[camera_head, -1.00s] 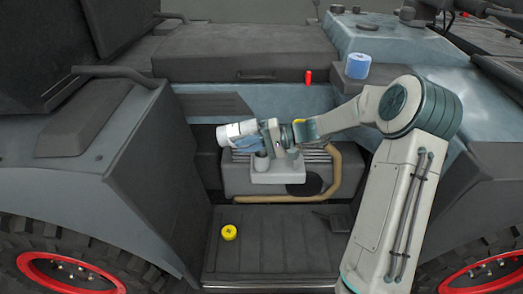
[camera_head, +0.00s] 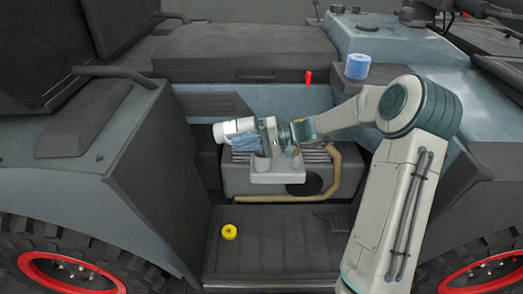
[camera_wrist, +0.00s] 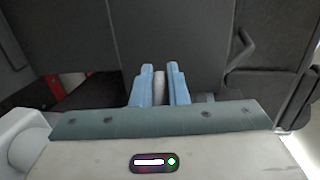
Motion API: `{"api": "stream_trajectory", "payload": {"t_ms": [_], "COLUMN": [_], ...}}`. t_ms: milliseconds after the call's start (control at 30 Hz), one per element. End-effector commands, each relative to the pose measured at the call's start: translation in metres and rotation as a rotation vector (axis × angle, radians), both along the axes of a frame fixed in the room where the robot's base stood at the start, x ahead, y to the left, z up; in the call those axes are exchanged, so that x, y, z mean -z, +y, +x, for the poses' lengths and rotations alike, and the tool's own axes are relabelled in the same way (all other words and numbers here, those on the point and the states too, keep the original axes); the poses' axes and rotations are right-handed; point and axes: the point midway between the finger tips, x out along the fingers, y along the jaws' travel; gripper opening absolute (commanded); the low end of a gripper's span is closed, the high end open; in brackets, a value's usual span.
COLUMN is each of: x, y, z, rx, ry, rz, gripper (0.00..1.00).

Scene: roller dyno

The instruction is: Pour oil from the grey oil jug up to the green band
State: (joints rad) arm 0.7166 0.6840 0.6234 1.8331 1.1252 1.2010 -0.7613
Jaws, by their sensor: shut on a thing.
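The grey oil jug (camera_head: 233,129) shows as a pale, light-grey body in the head view, lying nearly level, tipped on its side. My gripper (camera_head: 245,142), with blue fingers, is shut on it, and my arm reaches in from the right. In the wrist view the blue fingers (camera_wrist: 160,88) close on a narrow grey part between them. A light-grey reservoir (camera_head: 281,173) sits below and right of the jug, on the dark engine block. Its filler neck is mostly behind my gripper. I cannot make out a green band, an oil level or a stream of oil.
A yellow cap (camera_head: 229,232) lies on the dark step (camera_head: 280,240). A blue roll (camera_head: 357,66) stands on the ledge at upper right, and a small red item (camera_head: 308,77) is left of it. A tan hose (camera_head: 334,172) bends beside the engine block.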

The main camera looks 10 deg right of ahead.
Motion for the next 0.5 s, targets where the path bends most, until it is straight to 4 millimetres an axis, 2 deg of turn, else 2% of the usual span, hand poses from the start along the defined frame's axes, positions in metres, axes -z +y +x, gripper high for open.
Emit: {"api": "stream_trajectory", "payload": {"t_ms": [367, 500], "x": [-0.0054, 0.0001], "y": [-0.0004, -0.0005], "z": [0.0002, 0.0001], "rx": [0.001, 0.001], "ry": [-0.003, -0.004], "rz": [0.022, 0.031], "gripper": [0.00, 0.00]}}
